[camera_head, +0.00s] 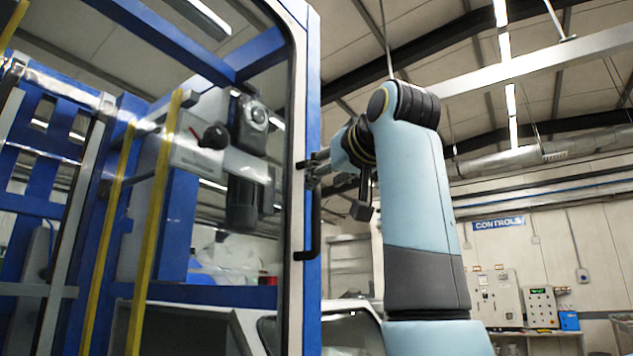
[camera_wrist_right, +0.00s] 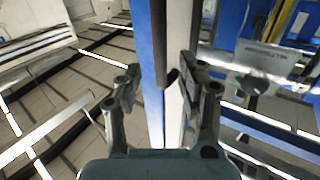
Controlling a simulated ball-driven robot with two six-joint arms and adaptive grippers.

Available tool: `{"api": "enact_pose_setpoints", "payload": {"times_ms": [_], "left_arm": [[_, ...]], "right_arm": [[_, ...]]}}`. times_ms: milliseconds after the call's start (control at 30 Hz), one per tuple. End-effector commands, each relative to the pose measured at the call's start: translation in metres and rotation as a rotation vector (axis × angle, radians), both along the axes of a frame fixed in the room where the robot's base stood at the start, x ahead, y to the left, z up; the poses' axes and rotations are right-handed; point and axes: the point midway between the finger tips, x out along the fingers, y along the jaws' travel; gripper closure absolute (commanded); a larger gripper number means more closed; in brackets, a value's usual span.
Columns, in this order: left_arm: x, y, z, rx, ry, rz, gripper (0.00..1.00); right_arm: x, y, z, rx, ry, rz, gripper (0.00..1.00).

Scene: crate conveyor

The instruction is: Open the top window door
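The window door is a transparent pane in a blue frame (camera_head: 313,60) and fills the left half of the head view. A black vertical bar handle (camera_head: 314,225) is fixed to the frame's edge. My right gripper (camera_head: 314,167) is at that edge, near the handle's upper end. In the right wrist view, my right gripper's fingers (camera_wrist_right: 160,80) are spread apart, with the blue door frame (camera_wrist_right: 153,110) and a dark piece, probably the handle (camera_wrist_right: 172,76), showing between them. I cannot tell whether either finger touches. My left gripper is not in view.
Behind the pane is a machine with a dark unit (camera_head: 249,125) and yellow uprights (camera_head: 152,220). A control panel (camera_head: 541,306) is on the back wall at right. The space right of my right arm looks clear.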

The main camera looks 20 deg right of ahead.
Motion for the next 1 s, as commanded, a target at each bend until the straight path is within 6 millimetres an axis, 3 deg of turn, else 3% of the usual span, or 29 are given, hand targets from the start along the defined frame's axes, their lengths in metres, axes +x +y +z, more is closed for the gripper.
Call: {"api": "enact_pose_setpoints", "payload": {"times_ms": [100, 300, 667, 1000], "left_arm": [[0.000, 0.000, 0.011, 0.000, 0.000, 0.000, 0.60], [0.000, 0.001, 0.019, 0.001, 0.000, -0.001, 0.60], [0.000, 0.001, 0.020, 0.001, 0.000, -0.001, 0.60], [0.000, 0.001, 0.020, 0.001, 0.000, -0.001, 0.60]], "right_arm": [[0.024, 0.001, 0.002, 0.000, 0.005, -0.001, 0.60], [0.049, 0.003, 0.001, 0.000, 0.003, -0.001, 0.60], [0.055, 0.004, -0.001, 0.000, 0.001, -0.001, 0.60], [0.055, 0.004, -0.001, 0.000, 0.001, -0.001, 1.00]]}}
